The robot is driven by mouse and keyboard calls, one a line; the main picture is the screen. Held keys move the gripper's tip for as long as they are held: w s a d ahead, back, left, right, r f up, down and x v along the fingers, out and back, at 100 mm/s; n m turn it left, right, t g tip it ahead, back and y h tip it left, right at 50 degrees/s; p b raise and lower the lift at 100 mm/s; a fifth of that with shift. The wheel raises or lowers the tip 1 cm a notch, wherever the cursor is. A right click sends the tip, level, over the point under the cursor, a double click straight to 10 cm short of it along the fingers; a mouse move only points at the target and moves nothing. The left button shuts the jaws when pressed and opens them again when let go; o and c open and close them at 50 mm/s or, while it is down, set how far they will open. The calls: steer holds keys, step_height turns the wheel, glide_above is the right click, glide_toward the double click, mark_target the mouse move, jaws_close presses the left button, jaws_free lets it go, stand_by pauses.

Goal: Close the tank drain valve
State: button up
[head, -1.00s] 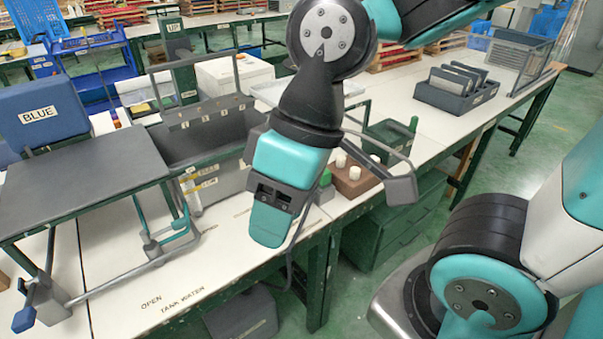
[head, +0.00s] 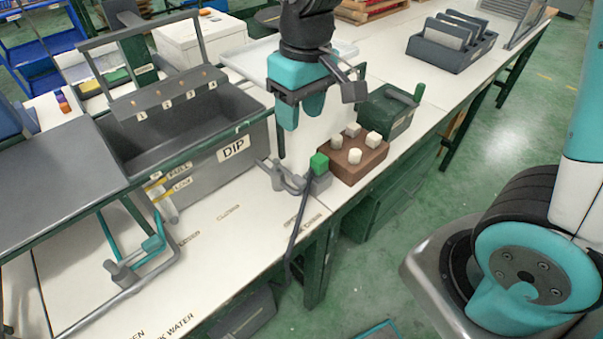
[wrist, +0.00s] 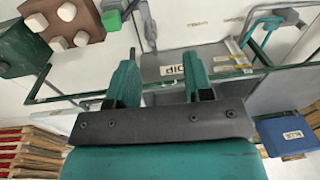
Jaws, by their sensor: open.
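The grey tank marked DIP (head: 235,148) stands on the bench, and its label side shows in the wrist view (wrist: 175,72). A grey pipe fitting (head: 283,177), likely the drain valve, is at its right end. Beside it a green block (head: 319,163) tops a small grey body with a dark hose hanging down; the green block also shows in the wrist view (wrist: 112,20). I cannot tell the valve's setting. My gripper (head: 301,112) points down, open and empty, above and behind the fitting. In the wrist view its two fingers (wrist: 161,85) are apart with nothing between.
A brown block with white knobs (head: 353,168) and a dark green box (head: 388,112) stand right of the fitting. A teal-handled pipe (head: 150,248) is at left. A slotted rack (head: 450,50) is farther back. The front bench strip has painted words and free room.

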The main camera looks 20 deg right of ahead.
mark_target(299, 179)
steer(key=shift+m+h, duration=0.3)
steer(key=shift+h, duration=0.1)
steer(key=w+f, duration=0.1)
steer(key=f, duration=0.5)
steer(key=w+f, duration=0.1)
steer(key=f, duration=0.6)
steer(key=w+d+f, duration=0.1)
steer(key=f, duration=0.5)
steer(key=shift+f, duration=0.3)
steer(key=shift+c, duration=0.2)
jaws_close()
